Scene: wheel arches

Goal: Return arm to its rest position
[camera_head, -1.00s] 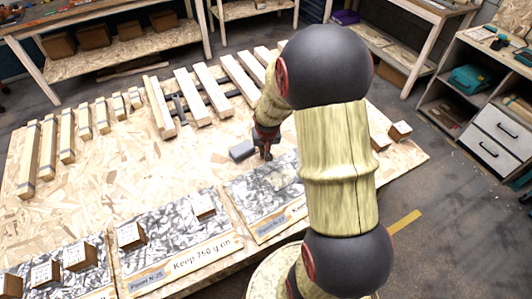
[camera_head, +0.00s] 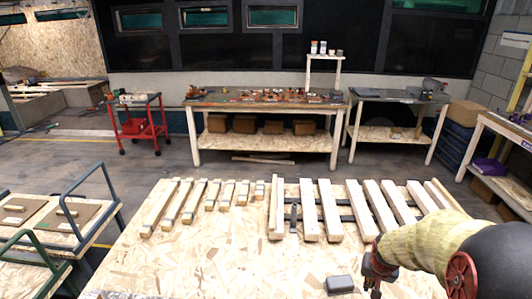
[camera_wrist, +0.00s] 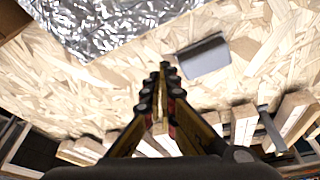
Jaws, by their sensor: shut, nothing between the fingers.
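My gripper (camera_head: 373,277) is at the lower right in the head view, with my arm reaching in from the right edge. It hangs over the wood-chip board table (camera_head: 215,265), just right of a small grey block (camera_head: 339,284). In the wrist view my gripper (camera_wrist: 164,72) points over the bare board, its fingers closed together and holding nothing. The grey block (camera_wrist: 203,56) lies right of the fingertips there, apart from them. How high the gripper is above the board I cannot tell.
Several wooden slats (camera_head: 309,209) lie in rows on the board behind my gripper. A silver crinkled sheet (camera_wrist: 95,25) shows in the wrist view. A workbench (camera_head: 265,102), a red cart (camera_head: 135,124) and a side table (camera_head: 397,98) stand behind, beyond open floor.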

